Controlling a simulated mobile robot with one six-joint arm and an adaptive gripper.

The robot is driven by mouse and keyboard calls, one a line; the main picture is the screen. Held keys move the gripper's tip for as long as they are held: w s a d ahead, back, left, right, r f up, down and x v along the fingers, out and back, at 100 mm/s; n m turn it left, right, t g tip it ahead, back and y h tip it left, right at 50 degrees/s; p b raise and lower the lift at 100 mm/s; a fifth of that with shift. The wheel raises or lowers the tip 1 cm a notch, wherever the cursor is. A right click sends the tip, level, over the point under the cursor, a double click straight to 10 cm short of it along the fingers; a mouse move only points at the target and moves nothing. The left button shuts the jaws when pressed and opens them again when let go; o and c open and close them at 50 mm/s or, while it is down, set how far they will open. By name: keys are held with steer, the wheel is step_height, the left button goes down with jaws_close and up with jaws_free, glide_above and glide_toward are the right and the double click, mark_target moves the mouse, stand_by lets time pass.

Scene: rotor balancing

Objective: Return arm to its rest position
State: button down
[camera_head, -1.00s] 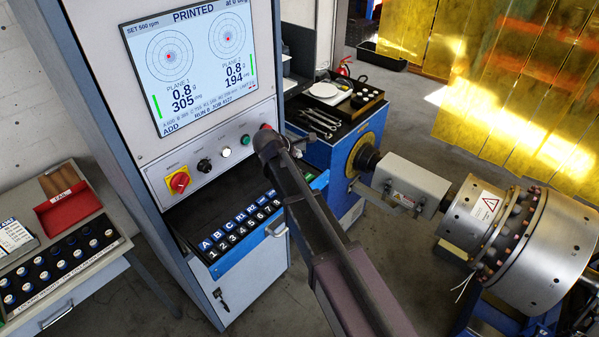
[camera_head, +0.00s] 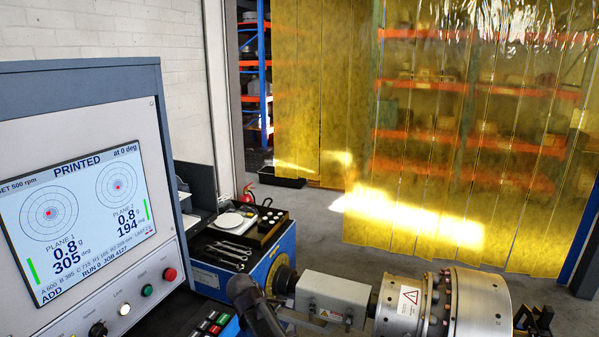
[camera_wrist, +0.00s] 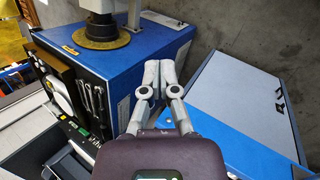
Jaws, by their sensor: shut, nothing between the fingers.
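My gripper (camera_wrist: 158,68) shows in the wrist view with its two grey fingers together and nothing between them. It points over a gap between the blue machine cabinet (camera_wrist: 140,62) at the left and a blue-and-grey panel (camera_wrist: 240,100) at the right. It appears clear of both, though the exact distance is hard to tell. In the head view, part of my dark arm (camera_head: 255,307) rises at the bottom centre, in front of the machine; my gripper is not visible there.
The console screen (camera_head: 80,215) reads PRINTED, with 0.8 g on both planes. Red (camera_head: 170,274) and green (camera_head: 147,291) buttons sit below it. Wrenches (camera_head: 225,252) and a scale (camera_head: 232,221) lie on the bench. The steel rotor (camera_head: 470,305) is at lower right, before yellow curtains (camera_head: 440,130).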

steer(key=s+d+f+m+g+y+b, duration=0.1)
steer(key=s+d+f+m, duration=0.1)
steer(key=s+d+m, duration=0.3)
steer(key=s+d+f+m+g+y+b, duration=0.1)
steer(key=s+d+m, duration=0.4)
steer(key=d, duration=0.7)
steer(key=s+d+f+m+g+y+b, duration=0.1)
steer(key=s+d+f+m+g, duration=0.2)
steer(key=d, duration=0.6)
steer(key=s+m, duration=0.2)
steer(key=m, duration=0.1)
steer(key=shift+s+d+f+b, duration=0.15)
steer(key=shift+s+f+b, duration=0.15)
steer(key=shift+s+f, duration=0.1)
